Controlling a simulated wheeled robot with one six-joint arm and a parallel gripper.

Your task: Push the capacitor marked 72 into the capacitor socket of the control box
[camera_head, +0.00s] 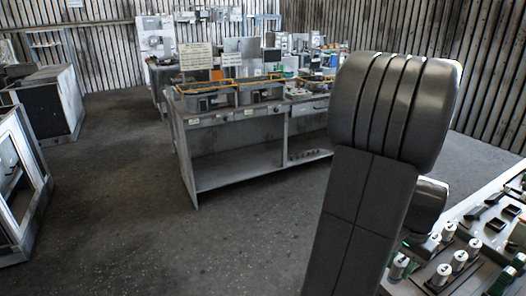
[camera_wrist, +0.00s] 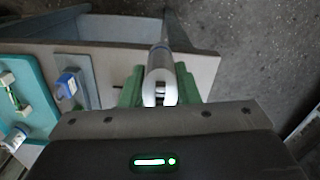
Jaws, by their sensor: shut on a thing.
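In the wrist view my gripper (camera_wrist: 159,90) has green fingers shut on a silver cylindrical capacitor (camera_wrist: 159,72). The capacitor points away from the palm, and its marking cannot be read here. It is seen over the front part of a light tabletop (camera_wrist: 205,70). In the head view my arm hides the gripper and the held capacitor. I cannot make out the control box or its socket for certain in either view.
In the wrist view a teal tray (camera_wrist: 40,90) and a blue part (camera_wrist: 68,84) on a grey plate lie left of the gripper. In the head view several white-topped cylinders (camera_head: 441,274) stand on the bench at lower right. A grey workbench (camera_head: 235,125) stands beyond open floor.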

